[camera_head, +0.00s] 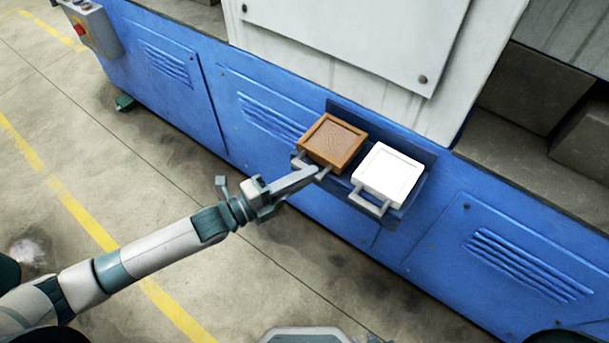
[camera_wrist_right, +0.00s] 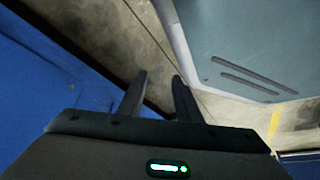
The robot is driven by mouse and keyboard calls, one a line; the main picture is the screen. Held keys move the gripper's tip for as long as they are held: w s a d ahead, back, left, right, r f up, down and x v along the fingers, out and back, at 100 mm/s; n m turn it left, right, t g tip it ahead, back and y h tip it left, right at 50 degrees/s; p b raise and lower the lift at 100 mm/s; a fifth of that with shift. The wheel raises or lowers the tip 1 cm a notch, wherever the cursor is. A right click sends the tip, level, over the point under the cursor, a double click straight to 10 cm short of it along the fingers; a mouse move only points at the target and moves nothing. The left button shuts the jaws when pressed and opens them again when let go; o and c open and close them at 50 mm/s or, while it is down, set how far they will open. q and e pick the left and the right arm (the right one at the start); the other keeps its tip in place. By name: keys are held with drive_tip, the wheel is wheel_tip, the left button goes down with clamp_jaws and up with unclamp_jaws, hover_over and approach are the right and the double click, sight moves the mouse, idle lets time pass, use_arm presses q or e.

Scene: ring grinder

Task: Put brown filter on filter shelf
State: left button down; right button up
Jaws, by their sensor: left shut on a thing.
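The brown filter (camera_head: 333,141) is a square, framed block at the left part of the dark blue filter shelf (camera_head: 424,157) on the machine's side. It looks level beside the white filter; I cannot tell whether it rests fully on the shelf. My left gripper (camera_head: 318,172) is shut on the brown filter at its near side, where the handle is mostly hidden by the fingers. The white filter (camera_head: 389,174) sits on the right part of the shelf, its handle facing outward. My right gripper (camera_wrist_right: 160,76) shows only in the right wrist view, with its fingers apart and nothing between them.
The blue machine side (camera_head: 215,95) with vents runs behind the shelf. A pale panel (camera_head: 355,35) rises above it. A control box with a red button (camera_head: 90,28) is at the upper left.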

use_arm(q)
drive_tip(key=shift+f+b, duration=0.6)
drive_tip(key=shift+f, duration=0.05)
use_arm(e)
drive_tip(key=shift+t, duration=0.7)
drive_tip(key=shift+w+a+r, duration=0.25)
drive_tip(key=shift+w+a, duration=0.05)
drive_tip(key=shift+w, duration=0.4)
drive_tip(key=shift+w+a+r, duration=0.3)
drive_tip(key=shift+w+a, duration=0.05)
drive_tip(key=shift+w, duration=0.3)
drive_tip(key=shift+w+a+r, duration=0.25)
drive_tip(key=shift+w+a, duration=0.05)
drive_tip(key=shift+w, duration=0.4)
use_arm(q)
drive_tip(key=c, duration=1.7)
unclamp_jaws()
drive_tip(key=shift+f, duration=0.1)
use_arm(e)
drive_tip(key=shift+s, duration=0.1)
use_arm(q)
drive_tip(key=shift+s+a, duration=0.1)
